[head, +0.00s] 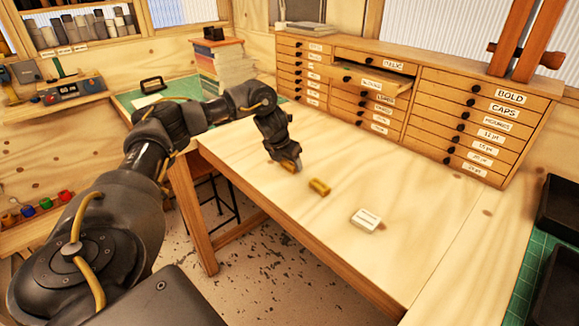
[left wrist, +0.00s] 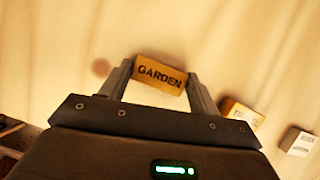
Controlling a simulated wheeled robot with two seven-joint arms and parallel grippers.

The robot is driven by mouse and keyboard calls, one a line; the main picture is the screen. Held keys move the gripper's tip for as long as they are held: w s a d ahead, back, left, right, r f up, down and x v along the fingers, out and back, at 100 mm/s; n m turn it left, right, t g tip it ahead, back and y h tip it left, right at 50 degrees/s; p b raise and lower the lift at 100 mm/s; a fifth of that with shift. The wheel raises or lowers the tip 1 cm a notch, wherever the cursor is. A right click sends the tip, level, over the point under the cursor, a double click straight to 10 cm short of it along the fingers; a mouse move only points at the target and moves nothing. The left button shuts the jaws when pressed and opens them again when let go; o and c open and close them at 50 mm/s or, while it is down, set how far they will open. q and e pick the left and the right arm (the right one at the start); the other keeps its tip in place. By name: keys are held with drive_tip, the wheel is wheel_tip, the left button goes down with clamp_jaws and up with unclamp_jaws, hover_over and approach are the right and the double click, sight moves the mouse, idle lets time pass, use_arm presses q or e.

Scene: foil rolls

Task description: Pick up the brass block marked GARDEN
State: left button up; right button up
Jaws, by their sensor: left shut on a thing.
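The brass block marked GARDEN (left wrist: 160,74) sits between the two fingers of my left gripper (left wrist: 160,85) in the left wrist view, its label facing the camera. The fingers are shut on its two ends. In the head view my left gripper (head: 289,163) is over the wooden table, left of the other blocks, and mostly hides the GARDEN block. Whether the block touches the table is hard to tell. My right gripper is not in view.
A second brass block (head: 319,187) lies on the table (head: 420,225), with a whitish labelled block (head: 366,220) to its right. A cabinet of labelled drawers (head: 460,110) stands along the back, one drawer (head: 365,82) pulled out. Dark trays (head: 560,210) are at the right edge.

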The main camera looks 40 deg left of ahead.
sight(286, 164)
use_arm(q)
drive_tip(key=shift+c, duration=0.3)
drive_tip(key=shift+r, duration=0.15)
drive_tip(key=shift+c, duration=0.6)
drive_tip(key=shift+w+r+b, duration=0.1)
drive_tip(key=shift+r+b, duration=0.3)
drive_tip(key=shift+r, duration=0.25)
drive_tip(key=v, duration=0.2)
drive_tip(key=shift+a+r+b, duration=0.2)
drive_tip(key=shift+r+b, duration=0.15)
drive_tip(key=shift+c, duration=1.4)
drive_tip(key=s+r+p, duration=0.1)
drive_tip(key=r, duration=0.1)
drive_tip(key=s+a+r, duration=0.1)
drive_tip(key=s+r, duration=0.1)
drive_tip(key=s+r+p, duration=0.1)
drive_tip(key=r, duration=0.1)
drive_tip(key=shift+s+a+p, duration=0.15)
drive_tip(key=shift+a+p, duration=0.1)
drive_tip(key=shift+p, duration=0.1)
drive_tip(key=shift+s+a+r+p, duration=0.4)
drive_tip(key=shift+s+r+p, duration=0.1)
drive_tip(key=shift+s, duration=0.9)
drive_tip(key=shift+s+a+r+p, duration=0.35)
drive_tip(key=shift+s+r+p, duration=0.15)
drive_tip(key=shift+s, duration=0.9)
drive_tip(key=shift+s+a+r+p, duration=0.4)
drive_tip(key=shift+s+r+p, duration=0.1)
drive_tip(key=shift+s, duration=0.9)
